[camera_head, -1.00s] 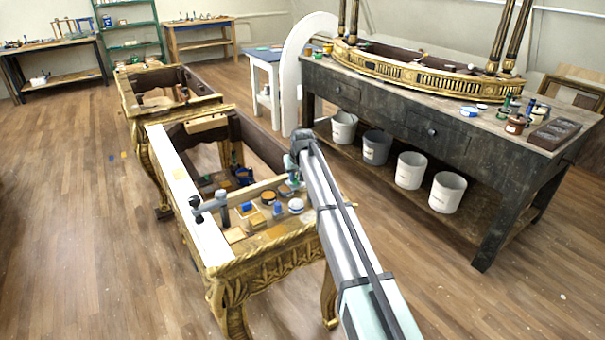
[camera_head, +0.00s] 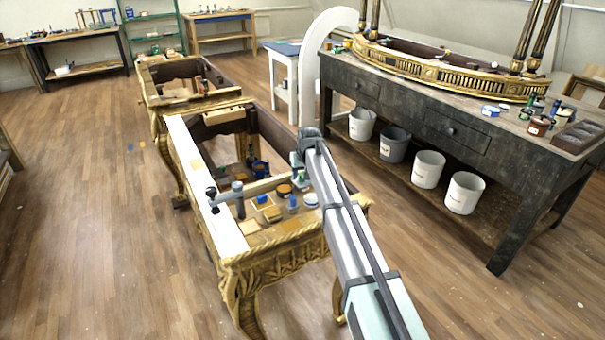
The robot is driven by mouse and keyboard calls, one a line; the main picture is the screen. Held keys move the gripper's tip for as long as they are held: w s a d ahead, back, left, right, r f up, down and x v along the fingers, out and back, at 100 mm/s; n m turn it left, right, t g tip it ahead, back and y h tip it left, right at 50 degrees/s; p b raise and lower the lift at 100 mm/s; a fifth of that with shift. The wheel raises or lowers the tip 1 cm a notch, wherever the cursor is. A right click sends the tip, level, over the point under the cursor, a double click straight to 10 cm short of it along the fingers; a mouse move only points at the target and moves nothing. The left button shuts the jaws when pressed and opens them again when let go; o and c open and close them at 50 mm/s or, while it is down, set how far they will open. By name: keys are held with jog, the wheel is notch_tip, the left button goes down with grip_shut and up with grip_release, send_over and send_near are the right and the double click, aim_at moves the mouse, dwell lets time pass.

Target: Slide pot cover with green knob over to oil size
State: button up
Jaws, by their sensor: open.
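My gripper (camera_head: 297,162) points down at the far end of my arm, over the right part of the gilt console's open frame. It is small and partly hidden by my arm, and it looks open. A small green thing (camera_head: 301,176) shows just below it; it may be the green knob, but the cover under it is not clear. Beside it on the console stand a pot with an orange-brown top (camera_head: 284,189), a blue item (camera_head: 292,202) and a white pot with blue (camera_head: 311,200). No label is readable, so I cannot tell which is the oil size.
The gilt console (camera_head: 290,246) has a white rail (camera_head: 199,184) on its left. A grey clamp-like tool (camera_head: 237,196) lies across the front left. A second gilt frame (camera_head: 178,104) stands behind. A dark workbench (camera_head: 470,143) with buckets stands right.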

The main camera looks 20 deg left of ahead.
jog(key=shift+r, duration=0.1)
jog(key=v, duration=1.3)
jog(key=shift+s+r, duration=0.2)
jog(key=shift+r, duration=0.05)
jog(key=shift+d, duration=0.15)
